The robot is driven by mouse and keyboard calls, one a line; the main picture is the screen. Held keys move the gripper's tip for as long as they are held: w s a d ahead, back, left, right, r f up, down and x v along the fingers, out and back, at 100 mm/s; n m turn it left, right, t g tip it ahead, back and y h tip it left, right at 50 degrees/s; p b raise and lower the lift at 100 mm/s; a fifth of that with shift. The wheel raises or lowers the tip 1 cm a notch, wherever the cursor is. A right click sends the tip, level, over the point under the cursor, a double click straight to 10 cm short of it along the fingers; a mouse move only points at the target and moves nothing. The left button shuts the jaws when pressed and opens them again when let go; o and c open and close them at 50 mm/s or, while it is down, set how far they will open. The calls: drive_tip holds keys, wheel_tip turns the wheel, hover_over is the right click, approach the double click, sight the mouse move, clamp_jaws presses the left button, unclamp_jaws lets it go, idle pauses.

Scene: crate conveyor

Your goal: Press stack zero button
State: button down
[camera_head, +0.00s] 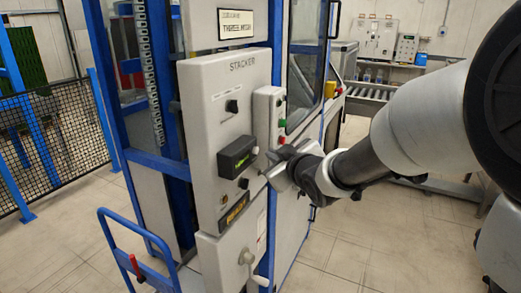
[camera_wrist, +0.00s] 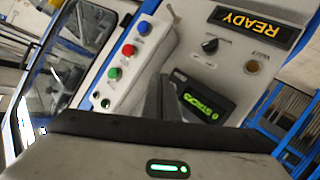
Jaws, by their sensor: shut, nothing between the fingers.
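The grey panel marked STACKER (camera_head: 215,85) carries a black-framed display (camera_head: 237,157), whose green text shows upside down in the wrist view (camera_wrist: 203,98). A black knob (camera_wrist: 210,45) and a round amber-brown button or lamp (camera_wrist: 252,66) sit near the display. I cannot read which control is the stack zero button. My gripper (camera_head: 272,178) is shut and empty, close in front of the panel, right of the display in the head view. In the wrist view its dark fingers (camera_wrist: 160,92) point at the panel beside the display. Contact cannot be told.
A side box (camera_wrist: 125,60) holds blue (camera_wrist: 144,28), red (camera_wrist: 127,50) and green (camera_wrist: 114,73) buttons. A yellow READY sign (camera_wrist: 255,27) is on the panel. A blue-handled trolley (camera_head: 135,240) stands at front left, a mesh fence (camera_head: 55,150) behind it. Floor at right is clear.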

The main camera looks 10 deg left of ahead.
drive_tip(key=shift+s+d+p, duration=0.25)
drive_tip(key=shift+d, duration=0.4)
drive_tip(key=shift+s+d+p, duration=0.25)
drive_tip(key=shift+d+p, duration=0.05)
drive_tip(key=shift+d, duration=0.4)
drive_tip(key=shift+s+d+p, duration=0.25)
drive_tip(key=shift+d, duration=0.4)
drive_tip(key=s+d+r+m+g+h, duration=0.3)
drive_tip(key=s+d+m+h, duration=0.4)
drive_tip(key=s+d, duration=0.6)
drive_tip(key=s+d+f+m+g, duration=0.1)
drive_tip(key=s+m+g, duration=0.1)
drive_tip(key=s, duration=0.6)
drive_tip(key=s+d+f+m+g, duration=0.1)
drive_tip(key=s+g, duration=0.1)
drive_tip(key=s, duration=0.6)
drive_tip(key=shift+s+d+f+m, duration=0.15)
drive_tip(key=shift+s+f+m, duration=0.15)
drive_tip(key=shift+s+m, duration=0.1)
